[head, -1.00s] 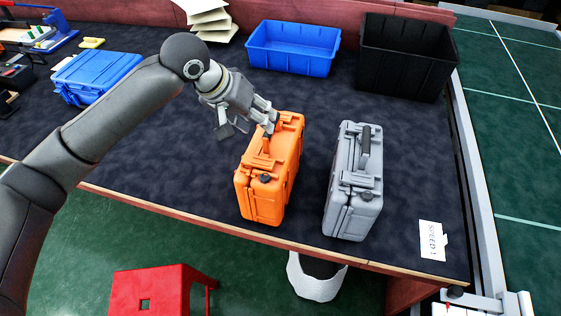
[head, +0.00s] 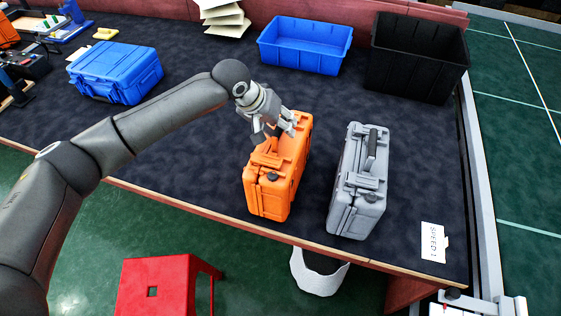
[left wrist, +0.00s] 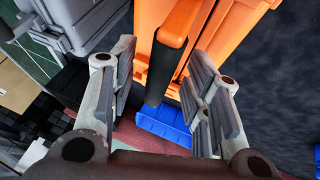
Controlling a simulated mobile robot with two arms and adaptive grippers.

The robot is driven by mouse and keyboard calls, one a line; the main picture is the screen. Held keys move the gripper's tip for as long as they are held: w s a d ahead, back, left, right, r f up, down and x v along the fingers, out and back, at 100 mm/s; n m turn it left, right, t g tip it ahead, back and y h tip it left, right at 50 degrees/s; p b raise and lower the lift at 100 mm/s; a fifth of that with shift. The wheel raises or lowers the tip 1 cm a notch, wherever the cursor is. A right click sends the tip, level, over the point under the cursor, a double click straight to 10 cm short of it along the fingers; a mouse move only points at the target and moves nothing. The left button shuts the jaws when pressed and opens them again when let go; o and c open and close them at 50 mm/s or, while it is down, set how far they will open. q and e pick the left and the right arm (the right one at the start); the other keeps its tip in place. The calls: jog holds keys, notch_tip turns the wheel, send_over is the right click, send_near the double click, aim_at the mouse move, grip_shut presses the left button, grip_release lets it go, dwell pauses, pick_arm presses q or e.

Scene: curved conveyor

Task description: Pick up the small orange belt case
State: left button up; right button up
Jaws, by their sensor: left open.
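The orange case (head: 269,194) stands upright near the front edge of the dark table, with its handle on top. My left gripper (head: 279,134) is at the top of this case, by the handle. In the left wrist view the open fingers of my left gripper (left wrist: 165,68) lie on either side of the orange and black handle (left wrist: 174,28), with a gap on each side. The fingers partly hide the handle in the head view. My right gripper is in neither view.
A grey case (head: 348,213) stands upright just right of the orange one, with a narrow gap between. A blue case (head: 115,72) lies at left. A blue bin (head: 303,58) and a black bin (head: 415,70) stand at the back. A red stool (head: 160,290) is below the front edge.

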pick_arm(q)
jog(key=shift+w+d+f, duration=0.15)
jog(key=shift+d+f, duration=0.05)
jog(key=shift+f, duration=0.25)
grip_shut()
jog(key=shift+r, duration=0.1)
jog(key=shift+w+r, duration=0.15)
